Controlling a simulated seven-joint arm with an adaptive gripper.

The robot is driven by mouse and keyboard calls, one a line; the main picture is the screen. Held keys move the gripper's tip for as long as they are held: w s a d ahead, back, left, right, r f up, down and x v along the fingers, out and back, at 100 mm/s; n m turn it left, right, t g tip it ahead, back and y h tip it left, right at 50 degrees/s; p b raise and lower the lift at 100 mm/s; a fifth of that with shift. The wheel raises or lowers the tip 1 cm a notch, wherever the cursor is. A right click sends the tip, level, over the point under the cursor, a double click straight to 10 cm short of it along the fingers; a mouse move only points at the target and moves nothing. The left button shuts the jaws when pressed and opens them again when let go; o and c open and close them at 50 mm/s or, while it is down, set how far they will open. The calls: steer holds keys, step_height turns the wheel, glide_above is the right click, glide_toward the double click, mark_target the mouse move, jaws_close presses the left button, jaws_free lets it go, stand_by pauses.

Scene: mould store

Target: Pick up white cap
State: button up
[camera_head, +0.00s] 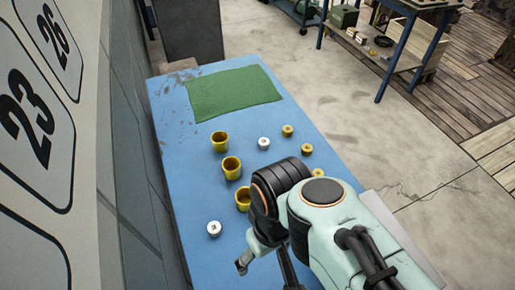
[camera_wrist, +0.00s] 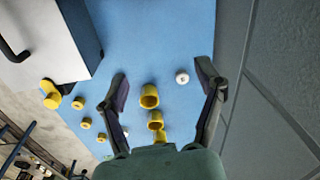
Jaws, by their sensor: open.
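Two white caps stand on the blue table. One white cap (camera_head: 214,229) is near the table's left edge, close to my gripper (camera_head: 262,270). The other white cap (camera_head: 264,143) is farther back, right of the yellow cups. In the wrist view, one white cap (camera_wrist: 182,77) shows between the spread fingers of my gripper (camera_wrist: 162,80), closer to the right finger. The fingers are open and empty, above the table and apart from the cap. The arm hides part of the table in the head view.
Yellow cups (camera_head: 231,167) stand in a row between the caps, the nearest partly hidden by my arm. Smaller yellow pieces (camera_head: 306,148) lie along the right side. A green mat (camera_head: 235,92) covers the far end. A grey wall (camera_head: 145,190) runs close along the table's left.

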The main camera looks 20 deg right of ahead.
steer(key=w+d+f+t, duration=0.2)
steer(key=w+d, duration=0.1)
steer(key=w, duration=0.6)
steer(key=w+d+f+t, duration=0.2)
steer(key=w+d, duration=0.1)
steer(key=w, duration=0.6)
steer(key=d+f+g, duration=0.1)
steer(key=d+f, duration=0.1)
steer(key=f, duration=0.2)
steer(key=s+d+f+m+g, duration=0.1)
steer(key=d+f, duration=0.1)
steer(key=f, duration=0.3)
steer(key=s+d+f+g, duration=0.1)
steer(key=d+f+g, duration=0.1)
steer(key=f, duration=0.3)
steer(key=shift+s+d+f+m+h, duration=0.1)
steer(key=shift+f+m+h, duration=0.15)
steer(key=shift+m+h, duration=0.15)
step_height(320, 180, down, 5)
steer(key=shift+r, duration=0.1)
steer(key=shift+f, duration=0.65)
steer(key=c, duration=0.9)
